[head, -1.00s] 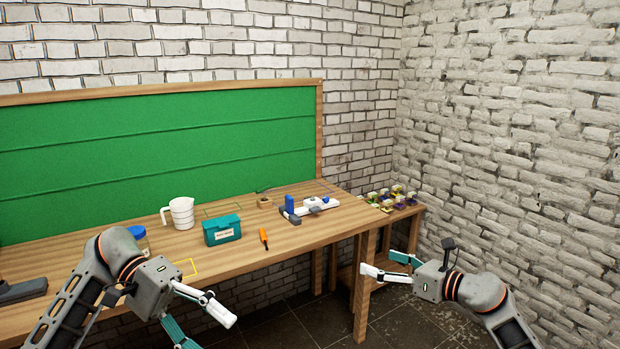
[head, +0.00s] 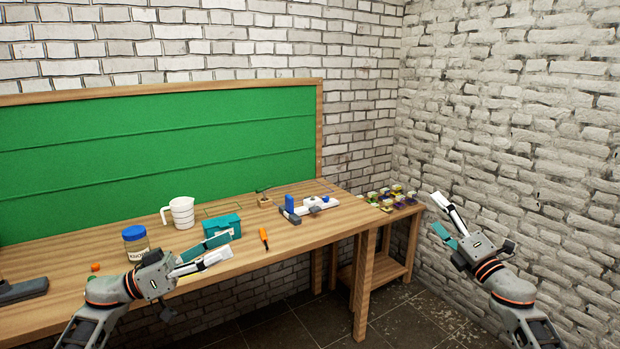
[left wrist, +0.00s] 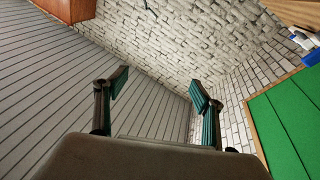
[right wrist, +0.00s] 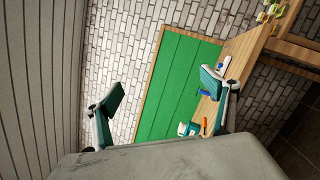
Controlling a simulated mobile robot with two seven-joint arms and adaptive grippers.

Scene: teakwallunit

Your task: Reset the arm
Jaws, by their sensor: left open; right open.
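My left gripper (head: 212,253) is open and empty in the head view, held over the front part of the wooden workbench, in front of the teal box. Its two fingers stand apart in the left wrist view (left wrist: 160,95), with only wall and slatted surface beyond. My right gripper (head: 444,217) is open and empty at the right, in the air before the brick wall and beside the small side table. Its spread fingers also show in the right wrist view (right wrist: 165,92). Nothing is held by either gripper.
The workbench (head: 75,262) carries a white jug (head: 182,213), a teal box (head: 222,228), a jar with a blue lid (head: 136,242), an orange-handled tool (head: 264,238) and a blue-and-white device (head: 310,205). A side table (head: 392,262) holds several small items. The air between my grippers is clear.

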